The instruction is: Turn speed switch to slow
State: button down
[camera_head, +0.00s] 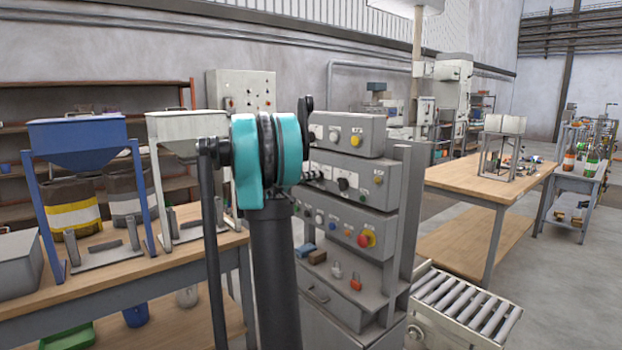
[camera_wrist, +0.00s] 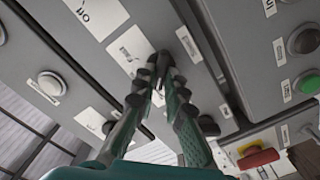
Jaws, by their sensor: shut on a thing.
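My gripper (camera_wrist: 150,82) reaches a grey control panel (camera_wrist: 118,12) in the wrist view. Its two dark fingers close together at the tips on a small dark switch knob (camera_wrist: 160,58), which they largely hide. White label plates surround the knob, but I cannot read them well enough to confirm the speed switch or its setting. In the head view my gripper (camera_head: 311,176) is at the left side of the middle panel of the control cabinet (camera_head: 372,195), and my arm hides part of that panel.
Near the fingers are another dark knob (camera_wrist: 208,126), a red knob (camera_wrist: 258,158), a green button (camera_wrist: 307,85) and a white button (camera_wrist: 50,84). A blue hopper (camera_head: 78,133) stands on the bench at left. A roller conveyor (camera_head: 465,303) lies at the cabinet's lower right.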

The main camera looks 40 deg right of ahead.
jog(key=shift+n, duration=0.9)
jog(key=c, duration=1.6)
grip_release()
jog(key=shift+a, duration=0.1)
jog(key=a, duration=0.8)
jog(key=s+a, duration=0.1)
jog(key=a, duration=0.2)
jog(key=shift+a, duration=0.4)
